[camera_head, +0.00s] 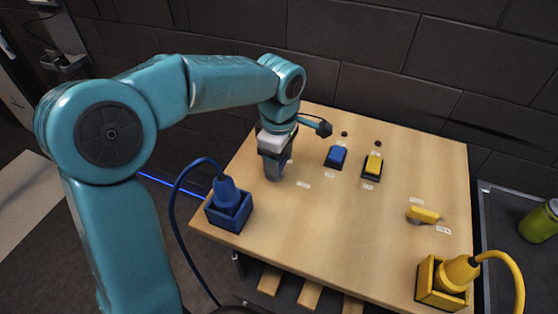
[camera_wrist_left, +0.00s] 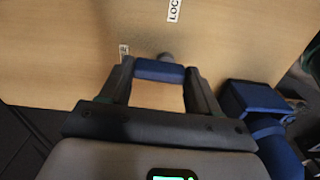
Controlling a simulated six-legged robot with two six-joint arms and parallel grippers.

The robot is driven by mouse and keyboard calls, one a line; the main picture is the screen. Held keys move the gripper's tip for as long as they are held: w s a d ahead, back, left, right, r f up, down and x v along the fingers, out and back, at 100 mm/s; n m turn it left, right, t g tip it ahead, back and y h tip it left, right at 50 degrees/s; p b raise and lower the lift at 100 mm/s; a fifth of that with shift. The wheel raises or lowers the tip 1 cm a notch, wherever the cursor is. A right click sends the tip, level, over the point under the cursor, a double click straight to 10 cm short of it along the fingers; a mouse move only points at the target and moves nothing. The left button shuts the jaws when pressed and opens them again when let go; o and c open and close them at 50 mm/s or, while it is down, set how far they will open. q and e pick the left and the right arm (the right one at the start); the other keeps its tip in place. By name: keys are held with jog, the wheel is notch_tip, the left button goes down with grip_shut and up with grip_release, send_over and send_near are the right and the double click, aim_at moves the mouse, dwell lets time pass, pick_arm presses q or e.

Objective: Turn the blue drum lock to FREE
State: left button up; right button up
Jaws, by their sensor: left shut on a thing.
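My left gripper (camera_head: 273,174) reaches down to the left part of the wooden table. In the left wrist view, its two dark fingers close on the ends of a blue bar, the handle of the blue drum lock (camera_wrist_left: 160,70). A small grey round part shows just beyond the bar. A white label (camera_wrist_left: 174,10) reading "LOC", cut off by the frame edge, lies ahead of it. Another label (camera_wrist_left: 124,51) is partly hidden by the left finger. In the head view the gripper hides most of the lock. My right gripper is in neither view.
The wooden table (camera_head: 350,245) holds a blue button (camera_head: 336,157), a yellow button (camera_head: 373,166) and a yellow knob (camera_head: 424,215). A blue plug in a box (camera_head: 229,211) stands near the left edge, a yellow plug in a box (camera_head: 440,284) at the front right.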

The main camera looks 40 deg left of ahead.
pick_arm(q)
jog(key=shift+w+r+n, duration=0.1)
jog(key=shift+r+n, duration=0.1)
jog(key=shift+n, duration=0.3)
jog(key=o, duration=1.1)
jog(key=shift+c, duration=0.2)
jog(key=shift+f, duration=0.1)
notch_tip(320, 180, up, 16)
jog(key=p, duration=0.1)
jog(key=shift+r+p, duration=0.2)
jog(key=shift+p, duration=0.15)
jog(key=shift+s, duration=0.2)
